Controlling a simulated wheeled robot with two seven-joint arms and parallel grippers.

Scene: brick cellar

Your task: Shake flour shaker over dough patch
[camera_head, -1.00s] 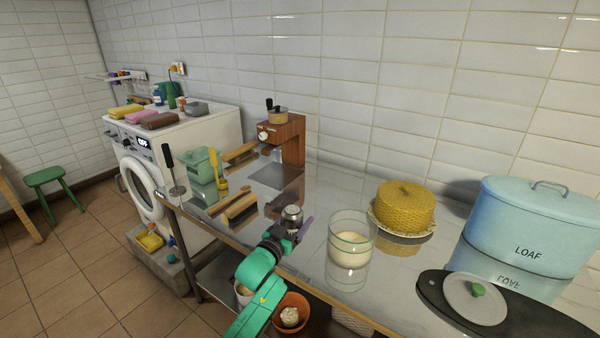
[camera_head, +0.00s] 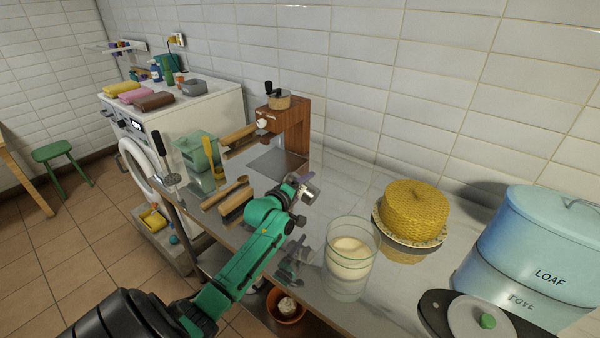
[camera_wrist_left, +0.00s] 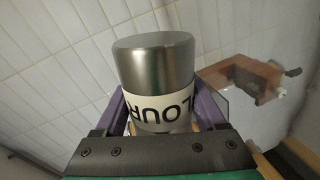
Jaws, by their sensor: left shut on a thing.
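My left gripper (camera_head: 302,190) is shut on the flour shaker, holding it above the steel counter (camera_head: 325,195). The shaker is a small metal cylinder (camera_head: 310,194), tilted in the head view and partly hidden by the gripper. In the left wrist view the shaker (camera_wrist_left: 155,75) sits between purple fingers, with a smooth metal end and a pale band whose "FLOUR" lettering appears upside down. I cannot make out a dough patch in these frames. My right gripper is not in view.
A glass jar of pale contents (camera_head: 350,255) stands right of the arm.

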